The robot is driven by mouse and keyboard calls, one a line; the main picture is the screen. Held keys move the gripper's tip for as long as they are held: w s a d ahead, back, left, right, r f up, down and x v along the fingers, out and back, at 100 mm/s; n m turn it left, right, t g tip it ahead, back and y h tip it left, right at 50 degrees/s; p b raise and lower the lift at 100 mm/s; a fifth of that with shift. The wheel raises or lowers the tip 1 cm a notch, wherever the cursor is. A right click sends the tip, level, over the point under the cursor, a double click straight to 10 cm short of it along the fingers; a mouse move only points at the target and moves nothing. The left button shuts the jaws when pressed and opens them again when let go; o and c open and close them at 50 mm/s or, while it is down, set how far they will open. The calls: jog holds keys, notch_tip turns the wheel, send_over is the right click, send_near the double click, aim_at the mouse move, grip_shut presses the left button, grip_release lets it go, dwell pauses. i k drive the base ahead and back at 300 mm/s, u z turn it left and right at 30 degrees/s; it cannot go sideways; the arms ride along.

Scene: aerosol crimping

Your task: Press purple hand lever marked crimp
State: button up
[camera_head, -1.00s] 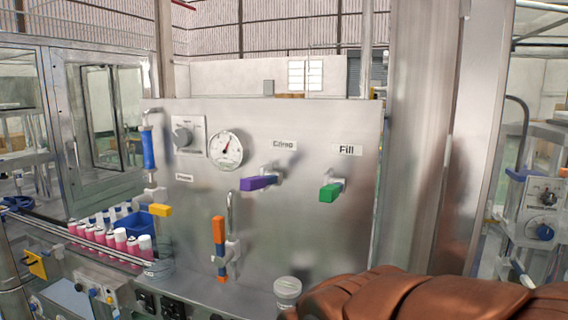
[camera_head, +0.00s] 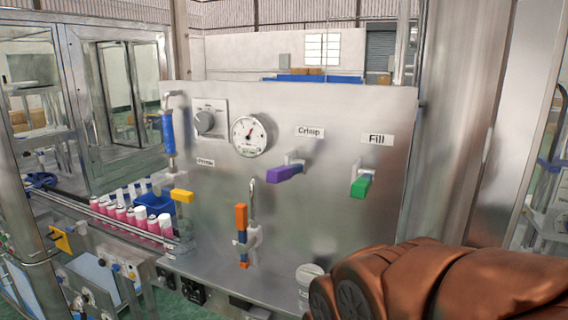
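The purple hand lever (camera_head: 285,174) sticks out from the upright metal panel (camera_head: 330,225), under a label reading Crimp (camera_head: 310,132). It sits on a light grey mount and points to the lower left. A green lever (camera_head: 361,187) is to its right, under a label reading Fill (camera_head: 377,139). My brown arm fills the lower right corner, below and to the right of the purple lever. No gripper fingers can be made out, and nothing touches the purple lever.
Pink cans (camera_head: 122,213) line a rail at the left. A small whitish cylinder (camera_head: 309,273) is beside my arm.

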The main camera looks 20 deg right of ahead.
aim_at(278, 175)
jog(key=z, duration=3.15)
jog(key=k, duration=2.25)
jog(key=u, duration=2.3)
